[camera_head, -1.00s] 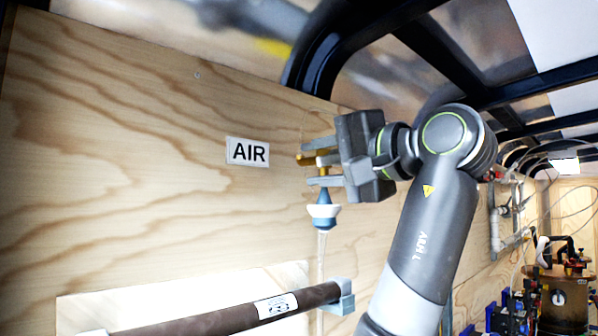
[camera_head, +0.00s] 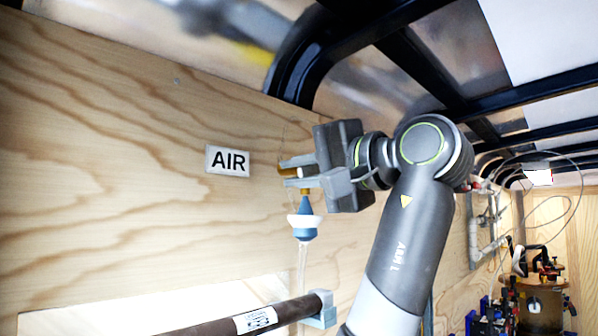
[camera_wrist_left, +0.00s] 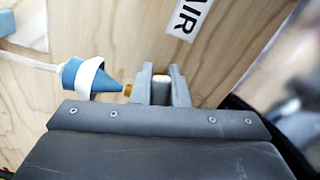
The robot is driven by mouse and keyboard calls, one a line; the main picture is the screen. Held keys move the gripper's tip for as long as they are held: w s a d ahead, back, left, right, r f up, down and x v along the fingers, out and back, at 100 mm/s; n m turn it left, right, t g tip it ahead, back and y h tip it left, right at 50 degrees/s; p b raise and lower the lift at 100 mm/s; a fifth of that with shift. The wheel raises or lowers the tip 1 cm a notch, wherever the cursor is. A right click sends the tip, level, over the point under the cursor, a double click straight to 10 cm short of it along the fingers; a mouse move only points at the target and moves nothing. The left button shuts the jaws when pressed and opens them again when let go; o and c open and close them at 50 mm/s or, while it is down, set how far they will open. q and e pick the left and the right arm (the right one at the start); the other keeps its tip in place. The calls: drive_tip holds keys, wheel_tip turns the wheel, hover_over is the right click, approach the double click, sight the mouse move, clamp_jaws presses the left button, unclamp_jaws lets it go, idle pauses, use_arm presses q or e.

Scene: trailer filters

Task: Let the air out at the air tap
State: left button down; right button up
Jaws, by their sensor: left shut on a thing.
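The air tap (camera_head: 288,171) is a brass-coloured fitting near the wooden wall, right of the AIR label (camera_head: 228,161). A blue cone-shaped piece with a white ring (camera_head: 304,222) hangs below it, with a clear tube running down. My left gripper (camera_head: 288,172) is shut on the air tap, its fingers reaching left to the wall. In the left wrist view the fingers (camera_wrist_left: 163,88) hold a brass and pale part between them, and the blue cone (camera_wrist_left: 77,74) lies to their left. The fingers hide most of the tap. My right gripper is not in view.
A dark brown tube (camera_head: 225,322) with a white label sits in a grey holder (camera_head: 321,309) below the tap. Black roof ribs (camera_head: 400,60) run overhead. Pipes and machinery (camera_head: 535,285) stand at the far right. The wall left of the label is clear.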

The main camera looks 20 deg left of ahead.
use_arm(q)
drive_tip(key=shift+w+f+n, duration=0.1)
drive_tip(key=shift+f+n, duration=0.05)
drive_tip(key=shift+n, duration=0.35)
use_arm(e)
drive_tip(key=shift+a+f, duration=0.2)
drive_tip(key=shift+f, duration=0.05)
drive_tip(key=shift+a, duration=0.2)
use_arm(q)
drive_tip(key=c, duration=1.4)
unclamp_jaws()
drive_tip(key=shift+a, duration=0.1)
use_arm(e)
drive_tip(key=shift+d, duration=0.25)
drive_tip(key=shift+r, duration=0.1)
